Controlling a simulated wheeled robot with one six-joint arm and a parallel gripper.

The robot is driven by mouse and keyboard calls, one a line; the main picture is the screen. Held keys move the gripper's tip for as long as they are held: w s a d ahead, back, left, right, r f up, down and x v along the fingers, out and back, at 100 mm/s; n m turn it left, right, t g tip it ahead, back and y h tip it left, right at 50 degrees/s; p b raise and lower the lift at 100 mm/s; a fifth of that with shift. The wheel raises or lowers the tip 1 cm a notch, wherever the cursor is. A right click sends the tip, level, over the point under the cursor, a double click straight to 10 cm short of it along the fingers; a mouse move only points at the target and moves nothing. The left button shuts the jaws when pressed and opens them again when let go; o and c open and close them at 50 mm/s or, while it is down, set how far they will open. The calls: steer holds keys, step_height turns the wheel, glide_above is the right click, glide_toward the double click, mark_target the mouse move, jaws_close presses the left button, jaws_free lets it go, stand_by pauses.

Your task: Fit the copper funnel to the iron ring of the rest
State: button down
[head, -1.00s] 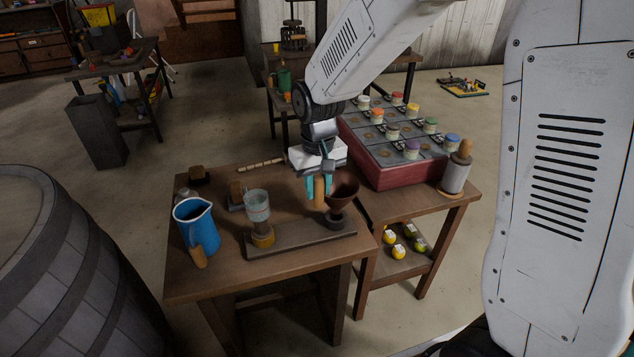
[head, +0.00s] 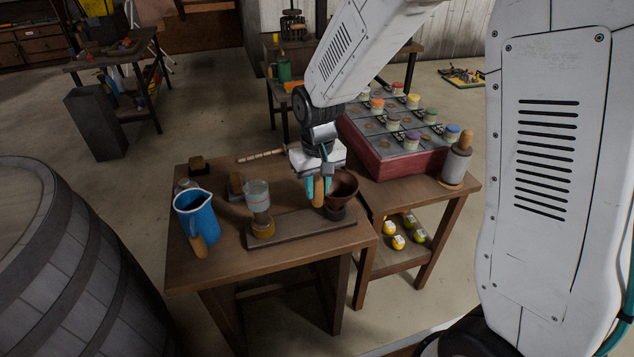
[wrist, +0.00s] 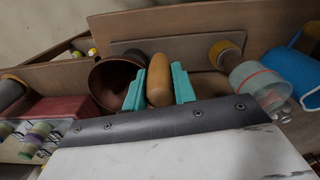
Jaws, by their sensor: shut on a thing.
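The copper funnel (head: 343,184) is a dark reddish-brown bowl with a wooden handle, and it also shows in the wrist view (wrist: 112,82). My gripper (head: 318,190) is shut on the wooden handle, with a teal finger on each side of it. The rest (head: 290,232) is a long dark board on the table. Its dark iron ring (head: 335,213) is at the board's right end, directly below the funnel. The funnel's lower end is hidden, so I cannot tell whether it touches the ring or sits in it.
A clear glass vessel (head: 257,196) stands over a yellow-brown ring (head: 263,228) at the board's left end. A blue jug (head: 198,222) is farther left. A red box (head: 395,160) with several coloured jars and a grey cylinder (head: 455,166) with a wooden top stand right.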

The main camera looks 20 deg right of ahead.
steer(key=shift+f, duration=0.65)
steer(key=c, duration=1.1)
jaws_free()
steer(key=shift+o, duration=0.2)
steer(key=shift+r, duration=3.85)
